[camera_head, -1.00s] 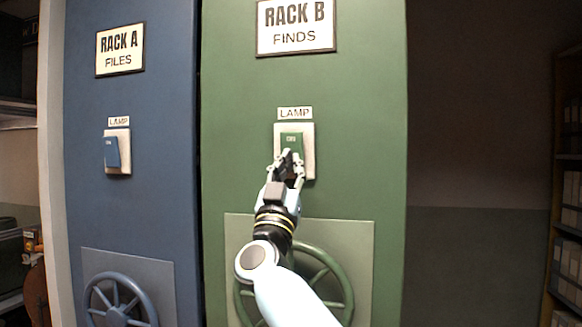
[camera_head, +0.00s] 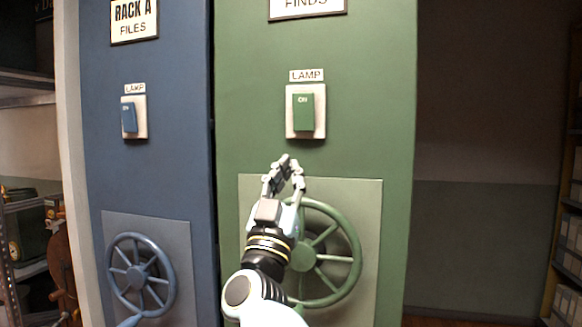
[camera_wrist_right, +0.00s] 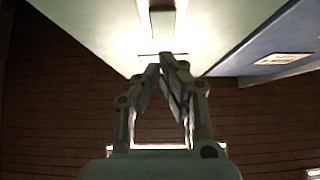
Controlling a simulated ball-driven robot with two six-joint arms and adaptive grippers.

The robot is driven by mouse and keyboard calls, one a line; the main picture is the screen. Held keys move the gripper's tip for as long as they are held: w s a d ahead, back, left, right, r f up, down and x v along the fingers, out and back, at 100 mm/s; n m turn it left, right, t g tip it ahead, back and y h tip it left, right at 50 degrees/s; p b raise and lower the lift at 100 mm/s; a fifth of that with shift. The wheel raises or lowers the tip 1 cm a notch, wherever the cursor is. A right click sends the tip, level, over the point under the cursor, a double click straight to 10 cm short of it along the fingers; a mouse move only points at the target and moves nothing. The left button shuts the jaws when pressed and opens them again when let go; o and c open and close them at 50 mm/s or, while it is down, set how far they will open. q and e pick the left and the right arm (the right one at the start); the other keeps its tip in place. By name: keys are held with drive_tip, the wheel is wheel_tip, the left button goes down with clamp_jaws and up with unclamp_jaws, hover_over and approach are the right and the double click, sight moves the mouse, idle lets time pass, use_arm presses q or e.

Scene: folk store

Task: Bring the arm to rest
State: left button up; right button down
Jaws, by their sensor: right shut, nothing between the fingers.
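My right gripper (camera_head: 286,163) is shut and empty in the head view, in front of the green rack. Its fingertips are below the green lamp switch (camera_head: 303,112) and apart from it. My right arm comes up from the bottom of the view, in front of the left part of the green handwheel (camera_head: 353,243). In the right wrist view the fingertips (camera_wrist_right: 168,62) meet at the middle, with nothing between them. The switch plate appears beyond them at the top. My left gripper is not in view.
The blue rack (camera_head: 165,180) on the left has its own lamp switch (camera_head: 129,118) and handwheel (camera_head: 168,275). Shelves (camera_head: 570,230) stand at the far right and more at the far left. The space between the green rack and the right shelves is dark and looks clear.

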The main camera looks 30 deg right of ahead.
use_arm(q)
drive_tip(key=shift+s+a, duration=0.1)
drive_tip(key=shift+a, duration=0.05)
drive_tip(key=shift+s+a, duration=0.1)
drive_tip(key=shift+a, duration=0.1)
